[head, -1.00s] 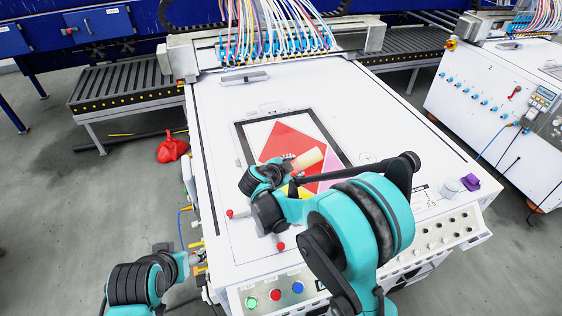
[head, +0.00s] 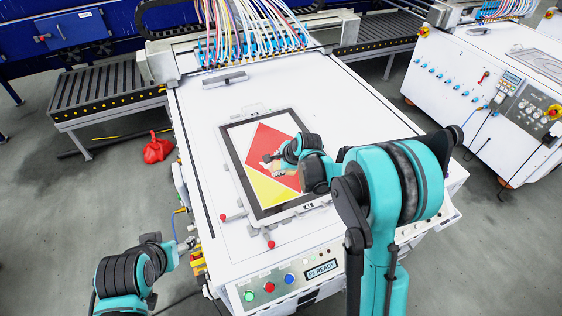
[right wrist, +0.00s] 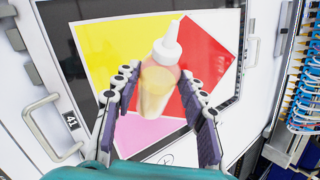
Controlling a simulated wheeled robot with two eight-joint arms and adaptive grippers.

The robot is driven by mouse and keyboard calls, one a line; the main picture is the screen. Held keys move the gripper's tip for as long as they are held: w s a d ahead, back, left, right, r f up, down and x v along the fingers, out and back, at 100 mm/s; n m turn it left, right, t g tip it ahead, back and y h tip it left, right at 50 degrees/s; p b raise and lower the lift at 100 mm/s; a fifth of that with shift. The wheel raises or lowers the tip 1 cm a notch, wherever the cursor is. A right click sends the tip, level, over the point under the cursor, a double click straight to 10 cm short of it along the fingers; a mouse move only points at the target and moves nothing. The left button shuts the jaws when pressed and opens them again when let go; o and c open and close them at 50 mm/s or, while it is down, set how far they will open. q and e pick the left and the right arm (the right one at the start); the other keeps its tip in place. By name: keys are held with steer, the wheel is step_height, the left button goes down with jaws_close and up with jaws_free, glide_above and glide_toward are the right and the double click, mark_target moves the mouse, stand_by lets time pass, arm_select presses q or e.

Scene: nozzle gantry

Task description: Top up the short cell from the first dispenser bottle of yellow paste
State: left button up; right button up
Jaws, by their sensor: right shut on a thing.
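A bottle (right wrist: 155,92) with a white nozzle and pale yellow contents is between the fingers of my right gripper (right wrist: 160,84) in the right wrist view. My right gripper (head: 280,157) is shut on it over the framed panel. The panel's dark frame (head: 236,178) encloses red (head: 268,140), yellow (head: 275,190) and white (head: 240,136) areas; a pink area (right wrist: 150,132) shows in the right wrist view. I cannot tell which area is the short cell, nor whether paste is flowing. My left gripper (head: 190,244) is beside the machine's left edge; its fingers are unclear.
The white machine bed (head: 330,100) is mostly clear behind the frame. A gantry with many coloured tubes (head: 250,35) stands at the back. A second machine (head: 490,90) stands at right.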

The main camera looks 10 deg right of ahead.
step_height(320, 180, up, 18)
steer(key=s+a+m+t+y+p, duration=0.2)
steer(key=a+m+t+p, duration=0.3)
steer(key=m, duration=0.6)
steer(key=s+d+f+m+b, duration=0.1)
steer(key=s+d+f+b, duration=0.3)
steer(key=f+b, duration=0.3)
steer(key=s+d+f+m+t+b, duration=0.1)
steer(key=s+d+f+b, duration=0.3)
steer(key=f+b, duration=0.3)
steer(key=shift+s+d+f+t+h, duration=0.3)
steer(key=shift+s+d+f+h, duration=0.1)
steer(key=shift+d+f, duration=0.35)
